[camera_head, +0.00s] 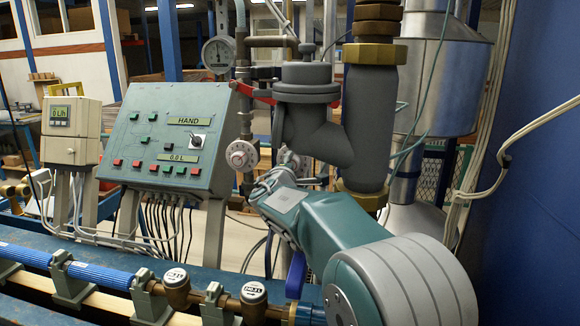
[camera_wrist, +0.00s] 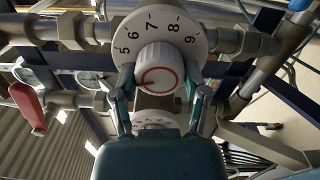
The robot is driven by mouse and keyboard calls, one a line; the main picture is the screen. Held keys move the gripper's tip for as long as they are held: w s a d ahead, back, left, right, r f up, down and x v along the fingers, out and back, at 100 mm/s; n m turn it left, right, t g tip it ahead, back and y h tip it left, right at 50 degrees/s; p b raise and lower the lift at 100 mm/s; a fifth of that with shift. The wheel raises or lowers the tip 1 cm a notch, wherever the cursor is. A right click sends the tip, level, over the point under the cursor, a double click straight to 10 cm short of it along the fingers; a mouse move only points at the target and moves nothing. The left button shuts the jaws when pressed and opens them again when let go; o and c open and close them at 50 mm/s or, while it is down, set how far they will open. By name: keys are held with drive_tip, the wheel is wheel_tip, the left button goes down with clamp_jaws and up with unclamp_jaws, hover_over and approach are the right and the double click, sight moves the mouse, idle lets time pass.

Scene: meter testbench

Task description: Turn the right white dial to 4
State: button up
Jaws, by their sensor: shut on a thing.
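The right white dial (camera_wrist: 197,38) fills the upper middle of the wrist view. Its digits 5 to 9 show, with 7 and 8 near the top; its lower part is hidden. Its white centre knob (camera_wrist: 157,60) has a red ring, and I cannot tell which digit is set. My gripper (camera_wrist: 160,96) has one finger on each side of the knob and is shut on it. In the head view, my gripper (camera_head: 277,180) reaches the right dial (camera_head: 290,158), mostly hidden behind it. The other white dial (camera_head: 238,153) is just left, clear of my gripper.
A grey pipe body (camera_head: 309,115) stands close behind and right of my gripper. A green control box (camera_head: 150,190) is at left, with a small display meter (camera_head: 70,150) beside it. A red lever (camera_wrist: 28,105) is left in the wrist view. Blue pipe (camera_head: 105,275) runs along the front.

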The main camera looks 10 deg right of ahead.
drive_tip(key=shift+f+m, duration=0.3)
drive_tip(key=shift+m, duration=0.1)
drive_tip(key=o, duration=1.1)
drive_tip(key=shift+w, duration=0.1)
drive_tip(key=shift+o, duration=0.2)
drive_tip(key=shift+r, duration=0.1)
drive_tip(key=v, duration=1.2)
drive_tip(key=shift+a, duration=0.1)
